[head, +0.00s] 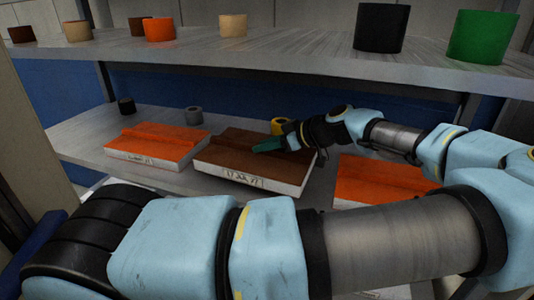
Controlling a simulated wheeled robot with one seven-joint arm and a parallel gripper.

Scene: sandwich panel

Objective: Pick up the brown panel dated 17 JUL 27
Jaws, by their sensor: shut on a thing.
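The brown panel (232,155) lies on the lower shelf between two orange panels. Its white front edge carries a handwritten date that is too small to read with certainty. My gripper (268,146) reaches in from the right, at the top of the brown panel, by its raised ridge. Its green fingertip shows there, and it is shut on the brown panel. The far finger and the exact contact are hidden. The panel appears to rest flat on the shelf.
An orange panel (150,150) lies to the left, another orange panel (375,180) to the right, partly behind my arm. Small cylinders, including a yellow one (279,126), stand behind. The upper shelf (290,50) with several cups hangs above my gripper.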

